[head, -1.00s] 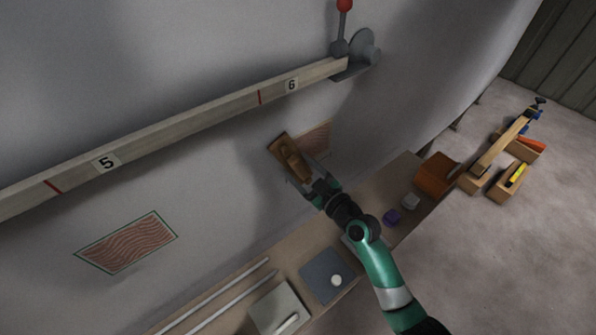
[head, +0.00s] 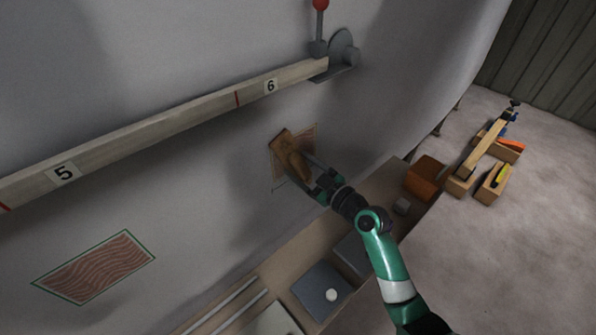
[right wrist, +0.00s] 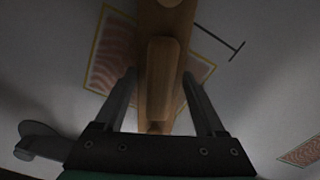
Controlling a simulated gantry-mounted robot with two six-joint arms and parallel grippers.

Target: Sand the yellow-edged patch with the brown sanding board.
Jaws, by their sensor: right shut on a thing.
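The brown sanding board (head: 283,146) is a long wooden board with a raised handle. My right gripper (head: 307,170) is shut on its handle, and the board lies tilted over the yellow-edged patch (head: 309,138) on the grey hull wall. In the right wrist view the board (right wrist: 158,60) covers the middle of the patch (right wrist: 112,50); pink grain and yellow edge show on both sides. The fingers of my right gripper (right wrist: 165,90) stand either side of the handle. Whether the board touches the wall I cannot tell. My left gripper is not in view.
A green-edged patch (head: 95,266) is lower left on the hull. A wooden batten (head: 150,133) marked 5 and 6 runs above, ending at a grey bracket with a red-knobbed lever (head: 320,30). A shelf below holds an orange-brown block (head: 425,177) and a grey pad (head: 322,290).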

